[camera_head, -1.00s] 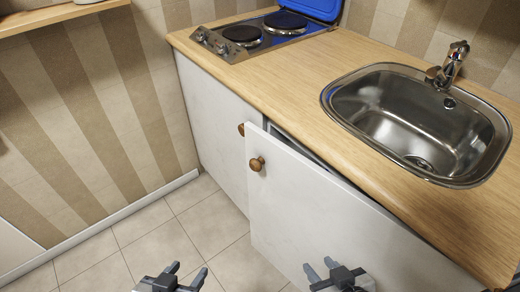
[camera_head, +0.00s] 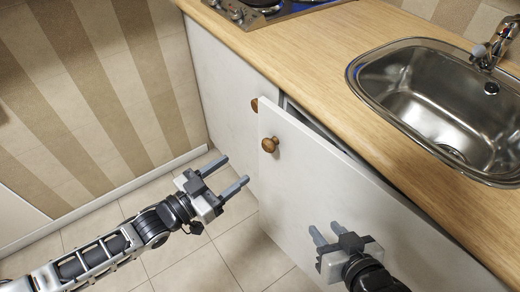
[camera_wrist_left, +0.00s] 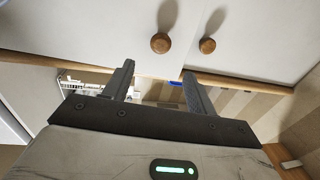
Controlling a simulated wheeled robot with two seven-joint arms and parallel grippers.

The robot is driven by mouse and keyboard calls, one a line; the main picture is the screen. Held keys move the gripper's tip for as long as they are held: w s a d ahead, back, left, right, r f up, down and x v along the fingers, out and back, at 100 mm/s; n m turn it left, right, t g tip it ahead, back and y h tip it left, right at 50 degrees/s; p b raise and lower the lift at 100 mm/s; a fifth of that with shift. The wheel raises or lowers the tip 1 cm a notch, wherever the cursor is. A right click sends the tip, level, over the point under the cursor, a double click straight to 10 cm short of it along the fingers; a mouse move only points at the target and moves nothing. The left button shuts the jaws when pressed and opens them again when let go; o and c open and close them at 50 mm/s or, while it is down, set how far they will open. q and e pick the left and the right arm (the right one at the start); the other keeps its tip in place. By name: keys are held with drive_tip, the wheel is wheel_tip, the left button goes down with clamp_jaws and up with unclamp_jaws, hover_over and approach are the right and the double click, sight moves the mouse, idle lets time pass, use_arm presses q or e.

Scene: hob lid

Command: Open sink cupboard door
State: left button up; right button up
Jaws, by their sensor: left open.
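The white sink cupboard door (camera_head: 345,200) stands slightly ajar below the sink, with a dark gap along its top edge. Its round wooden knob (camera_head: 270,145) is near the upper left corner. In the left wrist view, two knobs show beyond the fingers; the larger left one (camera_wrist_left: 160,43) appears to be the sink door's. My left gripper (camera_head: 232,172) is open and empty, left of and below the knob, apart from it. My right gripper (camera_head: 325,230) is open and empty in front of the door's lower part; whether it touches the door is unclear.
A neighbouring white cupboard door (camera_head: 222,85) with its own knob (camera_head: 255,104) is shut. The wooden worktop (camera_head: 310,60) with the steel sink (camera_head: 430,95) overhangs the doors. A striped wall (camera_head: 90,90) is at left. The tiled floor (camera_head: 245,255) is clear.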

sight(265, 148)
use_arm(q)
drive_tip(key=x, duration=0.9)
drive_tip(key=shift+w+d, duration=0.25)
drive_tip(key=shift+d, duration=0.05)
drive_tip(key=shift+c, duration=0.4)
clamp_jaws()
drive_tip(key=shift+s+a, duration=0.1)
drive_tip(key=shift+s, duration=0.05)
